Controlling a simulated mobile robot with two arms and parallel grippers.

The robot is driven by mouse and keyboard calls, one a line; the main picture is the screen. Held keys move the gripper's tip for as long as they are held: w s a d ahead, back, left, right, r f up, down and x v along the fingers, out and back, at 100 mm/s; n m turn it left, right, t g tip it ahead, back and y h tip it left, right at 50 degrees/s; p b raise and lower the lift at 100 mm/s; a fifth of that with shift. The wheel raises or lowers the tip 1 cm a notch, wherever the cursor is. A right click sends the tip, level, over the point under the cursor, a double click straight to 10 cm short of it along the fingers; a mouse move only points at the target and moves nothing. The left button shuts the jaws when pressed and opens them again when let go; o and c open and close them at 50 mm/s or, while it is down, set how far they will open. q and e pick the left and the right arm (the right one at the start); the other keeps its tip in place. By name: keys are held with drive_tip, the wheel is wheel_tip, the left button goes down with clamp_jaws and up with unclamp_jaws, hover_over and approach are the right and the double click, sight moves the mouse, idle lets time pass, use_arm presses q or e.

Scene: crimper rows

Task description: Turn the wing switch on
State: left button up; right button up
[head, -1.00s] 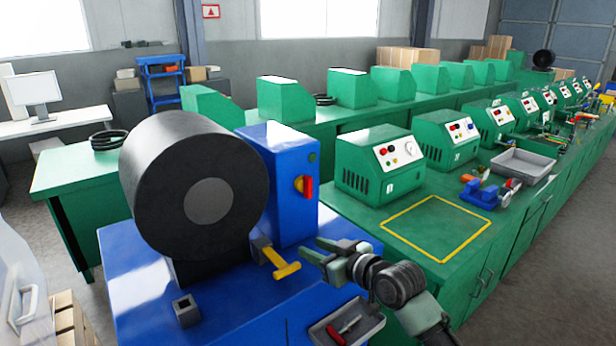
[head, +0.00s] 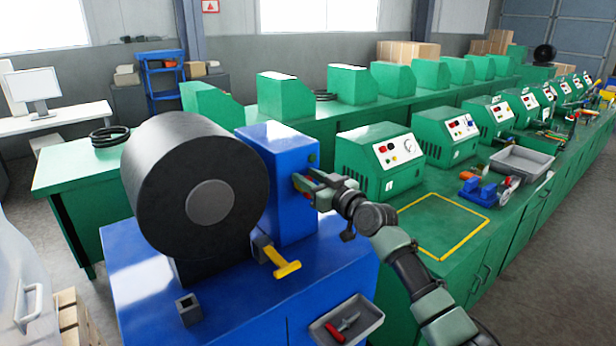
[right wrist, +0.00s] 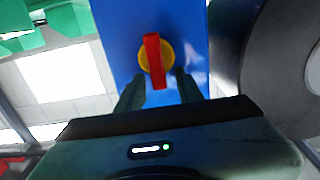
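The wing switch (right wrist: 153,55) has a red wing handle on a yellow disc, mounted on the face of the blue box (head: 280,165). In the right wrist view the handle stands nearly upright, tilted only slightly. My right gripper (right wrist: 160,76) is open, with one finger on each side of the handle's lower part; gaps show between the fingers and the handle. In the head view the right gripper (head: 304,186) is at the box's right face and mostly hides the switch. My left gripper is not in view.
A large black roll (head: 170,170) stands left of the blue box. A yellow handle (head: 286,270) sticks out below the box. A grey tray (head: 372,318) with a red-handled tool is at the front of the blue cabinet. Green crimper machines (head: 380,155) stand to the right.

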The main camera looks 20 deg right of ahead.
clamp_jaws()
drive_tip(key=shift+f, duration=0.15)
